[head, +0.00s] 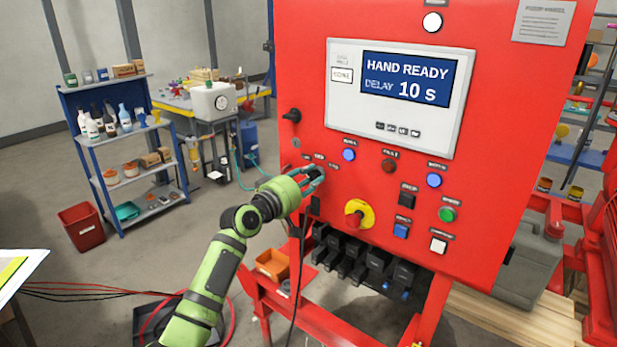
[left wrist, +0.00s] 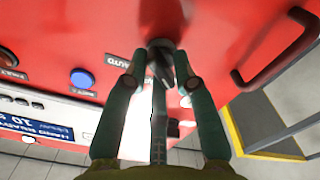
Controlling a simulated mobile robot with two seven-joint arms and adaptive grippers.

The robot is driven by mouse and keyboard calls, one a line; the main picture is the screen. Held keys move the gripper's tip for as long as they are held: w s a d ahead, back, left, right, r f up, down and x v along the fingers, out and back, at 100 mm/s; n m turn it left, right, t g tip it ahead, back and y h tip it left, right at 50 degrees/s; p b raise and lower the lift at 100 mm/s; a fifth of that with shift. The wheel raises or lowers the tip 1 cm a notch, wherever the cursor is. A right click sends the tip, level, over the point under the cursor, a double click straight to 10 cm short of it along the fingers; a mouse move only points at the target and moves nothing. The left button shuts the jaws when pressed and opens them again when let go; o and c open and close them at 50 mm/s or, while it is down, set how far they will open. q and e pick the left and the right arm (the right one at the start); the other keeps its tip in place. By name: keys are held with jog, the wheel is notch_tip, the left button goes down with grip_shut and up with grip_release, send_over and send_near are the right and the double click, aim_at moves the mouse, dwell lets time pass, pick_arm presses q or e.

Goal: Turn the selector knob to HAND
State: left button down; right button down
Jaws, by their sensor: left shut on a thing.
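The selector knob (left wrist: 163,65) is dark and sits on the red pump panel (head: 290,60). In the left wrist view my left gripper (left wrist: 160,72) has its fingers on either side of the knob, shut on it. In the head view the green left gripper (head: 314,177) reaches the panel's lower left and mostly hides the knob. An AUTO label (left wrist: 116,60) shows beside the knob in the wrist view. The knob's exact pointing direction is hard to tell. The panel screen (head: 405,79) reads HAND READY, DELAY 10 s. My right gripper is not in view.
A red-and-yellow stop button (head: 359,213) and a blue button (head: 349,155) are close to the gripper. Black connectors (head: 350,258) hang below. A blue shelf (head: 130,155) stands far left.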

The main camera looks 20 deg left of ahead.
pick_arm(q)
jog(key=shift+d, duration=0.15)
jog(key=c, duration=1.2)
grip_release()
jog(key=shift+o, duration=0.2)
jog(key=shift+s, duration=0.2)
jog(key=v, duration=1.1)
jog(key=shift+s, duration=0.35)
jog(key=shift+r, duration=0.1)
